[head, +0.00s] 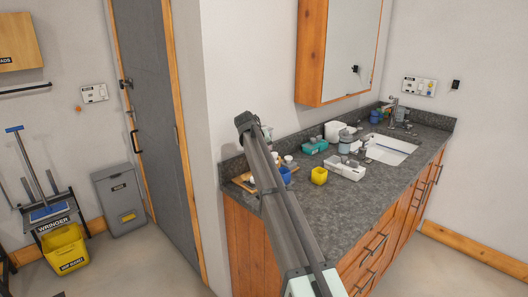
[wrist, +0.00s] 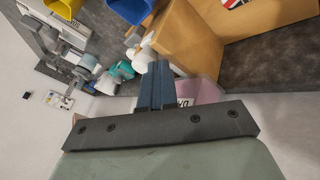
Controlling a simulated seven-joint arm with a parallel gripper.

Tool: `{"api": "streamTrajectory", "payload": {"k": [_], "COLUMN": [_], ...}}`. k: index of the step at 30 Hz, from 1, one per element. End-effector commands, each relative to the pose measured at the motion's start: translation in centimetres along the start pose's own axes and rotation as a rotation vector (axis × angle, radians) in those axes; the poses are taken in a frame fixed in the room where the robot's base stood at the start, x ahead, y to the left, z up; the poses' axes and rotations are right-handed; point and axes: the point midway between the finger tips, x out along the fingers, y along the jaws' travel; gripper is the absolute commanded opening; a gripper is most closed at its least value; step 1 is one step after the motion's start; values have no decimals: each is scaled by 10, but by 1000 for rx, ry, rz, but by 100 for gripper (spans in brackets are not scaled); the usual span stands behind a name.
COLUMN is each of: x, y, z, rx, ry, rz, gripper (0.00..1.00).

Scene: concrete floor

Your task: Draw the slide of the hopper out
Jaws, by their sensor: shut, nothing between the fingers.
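My gripper (wrist: 156,82) shows in the wrist view as two dark fingers close together, shut and empty. In the head view my arm hides it. A pinkish part (wrist: 207,90) with a partly covered label shows just behind the fingers, beside a tan wooden block or board (wrist: 190,42). It may belong to the hopper, but I cannot tell for sure. I cannot make out the slide. Whether the fingers touch the pinkish part is unclear. In the head view my arm crosses in front of this end of the counter, where a wooden tray (head: 240,182) partly shows.
The speckled grey counter (head: 330,205) holds a blue cup (head: 285,175), a yellow cup (head: 319,176), a teal box (head: 314,147) and a white caddy (head: 345,169). A sink (head: 390,150) lies further right. The wall and mirror cabinet (head: 340,50) stand behind. The counter's front is clear.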

Motion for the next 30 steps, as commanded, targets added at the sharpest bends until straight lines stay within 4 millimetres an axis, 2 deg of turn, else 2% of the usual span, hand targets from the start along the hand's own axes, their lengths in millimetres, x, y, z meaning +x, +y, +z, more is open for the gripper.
{"api": "streamTrajectory", "payload": {"k": [3,8,21,26,30], "x": [-2,-5,-7,-24,-48], "y": [16,32,33,34,33], "z": [24,43,42,42,42], "rx": [1,1,0,1,0], "ry": [-2,-2,0,1,1], "rz": [2,2,1,1,0], "gripper": [0,0,0,0,0]}}
